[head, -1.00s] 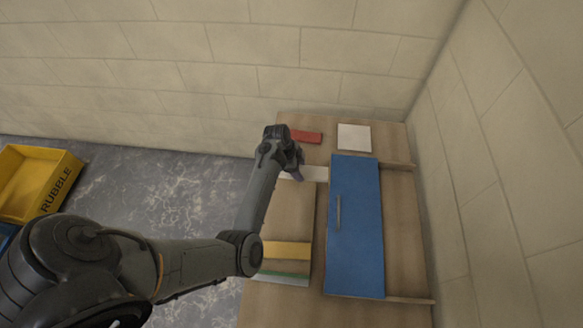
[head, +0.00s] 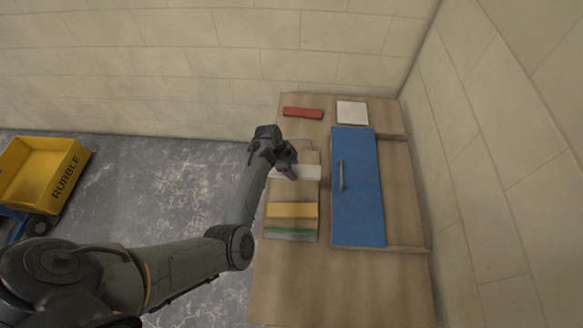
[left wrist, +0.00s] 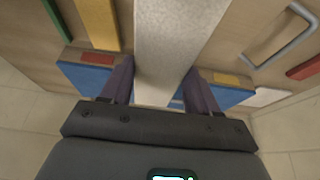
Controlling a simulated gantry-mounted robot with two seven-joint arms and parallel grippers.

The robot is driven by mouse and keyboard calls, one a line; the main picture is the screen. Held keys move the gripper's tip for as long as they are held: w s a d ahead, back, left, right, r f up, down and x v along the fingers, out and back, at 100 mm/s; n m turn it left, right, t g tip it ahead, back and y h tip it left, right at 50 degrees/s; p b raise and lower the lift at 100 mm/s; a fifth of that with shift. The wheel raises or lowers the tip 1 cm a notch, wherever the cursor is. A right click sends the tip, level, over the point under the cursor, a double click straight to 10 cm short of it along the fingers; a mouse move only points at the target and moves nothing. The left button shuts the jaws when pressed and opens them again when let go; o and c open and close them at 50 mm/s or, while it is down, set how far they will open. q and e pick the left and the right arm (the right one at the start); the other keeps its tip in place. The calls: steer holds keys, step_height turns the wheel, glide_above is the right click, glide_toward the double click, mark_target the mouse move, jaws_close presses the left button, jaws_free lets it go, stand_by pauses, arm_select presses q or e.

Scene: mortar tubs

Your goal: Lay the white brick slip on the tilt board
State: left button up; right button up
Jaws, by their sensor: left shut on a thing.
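My left gripper (head: 290,171) is shut on the white brick slip (head: 308,172), a long pale flat strip. In the left wrist view the slip (left wrist: 178,40) runs out between the two dark fingers (left wrist: 158,85). I cannot tell whether the white slip touches the board. My right gripper is out of view.
A blue panel (head: 357,215) with a grey handle (head: 340,176) lies right of the board. A red piece (head: 303,113) and a white square (head: 351,112) lie at the bench's far end. The near bench (head: 340,285) is clear. A yellow rubble tub (head: 73,172) stands left.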

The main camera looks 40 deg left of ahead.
arm_select(q)
steer(key=b, duration=0.7)
glide_above(295, 186)
steer(key=f, duration=0.4)
steer(key=a+f, duration=0.1)
steer(key=f, duration=0.1)
steer(key=shift+s+f, duration=0.35)
steer(key=shift+f, duration=0.05)
steer(key=shift+f+b, duration=0.65)
steer(key=shift+f, duration=0.95)
steer(key=shift+f, duration=0.5)
steer(key=o, duration=1.5)
steer(key=shift+c, duration=0.2)
